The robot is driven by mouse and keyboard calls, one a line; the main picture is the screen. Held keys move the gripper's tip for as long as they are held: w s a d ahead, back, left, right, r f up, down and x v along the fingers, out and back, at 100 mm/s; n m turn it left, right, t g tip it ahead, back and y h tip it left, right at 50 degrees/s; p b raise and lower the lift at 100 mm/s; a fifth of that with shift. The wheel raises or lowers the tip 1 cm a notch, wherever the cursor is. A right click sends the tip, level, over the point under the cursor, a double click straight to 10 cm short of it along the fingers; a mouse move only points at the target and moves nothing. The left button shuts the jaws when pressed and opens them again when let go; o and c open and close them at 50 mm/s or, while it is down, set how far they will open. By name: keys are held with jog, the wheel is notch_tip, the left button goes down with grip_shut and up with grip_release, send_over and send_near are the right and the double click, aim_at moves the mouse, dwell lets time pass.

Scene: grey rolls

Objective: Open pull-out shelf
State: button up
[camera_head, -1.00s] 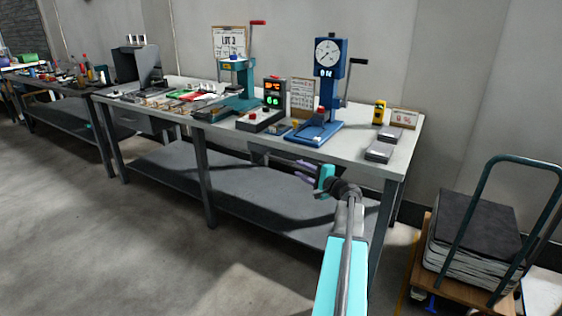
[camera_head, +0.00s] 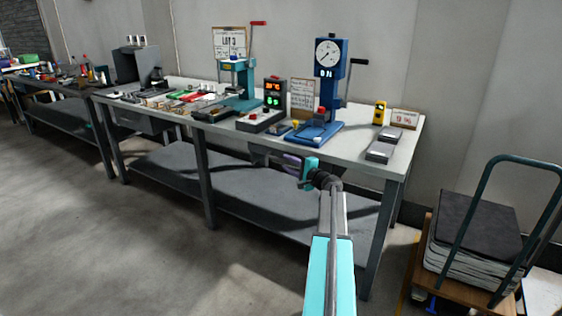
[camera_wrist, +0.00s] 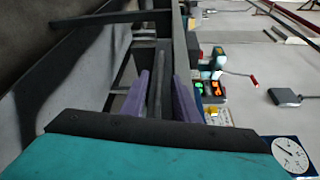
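What appears to be the pull-out shelf (camera_head: 262,158) is a dark grey panel under the table's front edge, below the blue press. My arm and gripper hide part of it. My gripper (camera_head: 291,161) is at the right part of its front, with pale purple fingers pointing towards it. In the wrist view my gripper (camera_wrist: 158,98) has its two fingers apart. A narrow dark grey bar (camera_wrist: 156,82) shows between them, with gaps visible on both sides. I cannot tell whether either finger touches it.
The workbench (camera_head: 375,165) carries a blue press (camera_head: 328,85), a teal press (camera_head: 240,85) and a control box (camera_head: 272,100). A lower shelf (camera_head: 270,197) runs beneath. A loaded cart (camera_head: 475,235) stands at right. The floor (camera_head: 120,240) in front is clear.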

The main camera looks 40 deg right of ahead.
aim_at(281, 159)
jog(key=shift+w+d+f, duration=0.1)
jog(key=shift+w+d, duration=0.1)
jog(key=shift+w, duration=1.1)
jog(key=shift+w+d+f, duration=0.1)
jog(key=shift+w+d, duration=0.1)
jog(key=shift+w, duration=1.1)
jog(key=shift+c, duration=0.4)
grip_shut()
